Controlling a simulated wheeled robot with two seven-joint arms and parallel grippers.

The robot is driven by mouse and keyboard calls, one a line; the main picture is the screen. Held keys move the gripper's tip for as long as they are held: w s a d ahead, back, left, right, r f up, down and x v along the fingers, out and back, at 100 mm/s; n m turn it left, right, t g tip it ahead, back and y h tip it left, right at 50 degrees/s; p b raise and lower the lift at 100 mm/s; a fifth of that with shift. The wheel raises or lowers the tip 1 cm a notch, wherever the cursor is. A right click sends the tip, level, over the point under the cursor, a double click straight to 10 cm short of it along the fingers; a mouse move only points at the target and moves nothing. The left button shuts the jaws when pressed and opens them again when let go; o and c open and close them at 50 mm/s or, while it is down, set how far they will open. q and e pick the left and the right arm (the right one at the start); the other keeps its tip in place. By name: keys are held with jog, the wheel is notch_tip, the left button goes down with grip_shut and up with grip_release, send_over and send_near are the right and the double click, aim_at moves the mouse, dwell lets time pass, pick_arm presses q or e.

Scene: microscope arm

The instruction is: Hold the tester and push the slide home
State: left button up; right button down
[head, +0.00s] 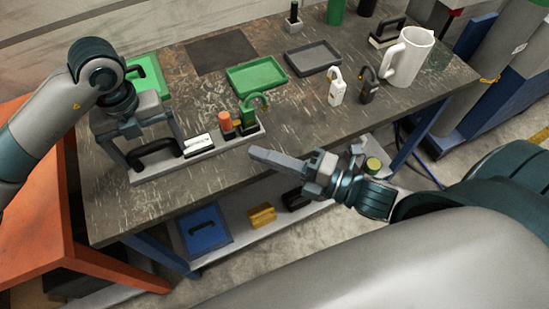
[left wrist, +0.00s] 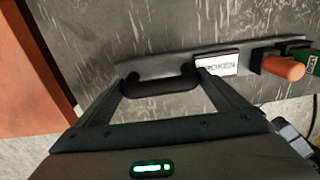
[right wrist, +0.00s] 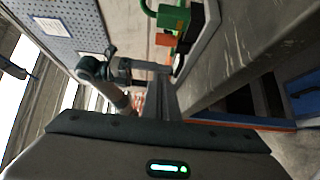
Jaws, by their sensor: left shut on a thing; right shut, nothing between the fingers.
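The tester (head: 213,153) is a long pale bar on the bench, with a black handle (head: 155,151), a white label (head: 198,144), an orange cylinder (head: 226,122) and a green lock-like part (head: 249,112) with a curved shackle. The slide cannot be told apart for certain. My left gripper (head: 152,143) is shut on the handle; the left wrist view shows its fingers at both ends of the handle (left wrist: 160,85). My right gripper (head: 258,154) is shut and empty, in front of the tester's right end, apart from it. The green part (right wrist: 172,17) and orange cylinder (right wrist: 165,40) also show in the right wrist view.
Behind the tester stand a green tray (head: 256,75), a grey tray (head: 313,57), a white padlock (head: 336,90), a dark padlock (head: 369,88) and a white mug (head: 408,58). A lower shelf holds a blue box (head: 204,229) and a yellow block (head: 262,214). The bench's left front is clear.

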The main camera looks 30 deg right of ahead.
pick_arm(q)
jog(key=shift+w, duration=0.1)
pick_arm(e)
jog(key=shift+v, duration=1.6)
pick_arm(q)
jog(key=o, duration=1.8)
jog(key=shift+r, duration=0.15)
notch_tip(320, 180, up, 12)
jog(key=shift+f, duration=0.2)
pick_arm(e)
jog(key=shift+s, duration=0.15)
